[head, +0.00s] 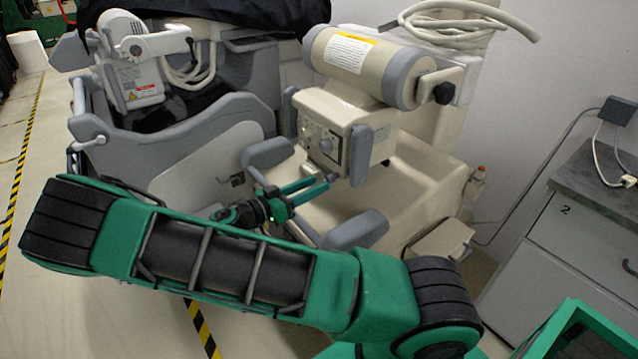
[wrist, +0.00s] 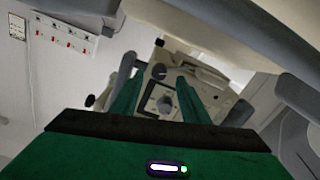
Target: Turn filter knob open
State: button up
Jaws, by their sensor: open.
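A beige control head (head: 345,128) on the covered cart carries a front panel with a round knob (head: 326,146). In the wrist view the tilted panel (wrist: 147,104) shows a grey round knob (wrist: 165,104) in a dark-framed square, and a smaller dark knob (wrist: 158,71) above it. No label is readable, so I cannot tell which is the filter knob. My gripper (head: 328,183) is open and empty, just below and in front of the panel. In the wrist view its two green fingers (wrist: 160,78) stand on either side of the knobs, apparently not touching them.
A beige cylinder (head: 355,62) lies above the control head. A dark cover (head: 215,14) drapes the back. A grey cabinet (head: 590,225) stands right; open floor is left.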

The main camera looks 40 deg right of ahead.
aim_at(328, 176)
jog(key=shift+d, duration=1.6)
grip_shut()
jog(key=shift+w, duration=0.1)
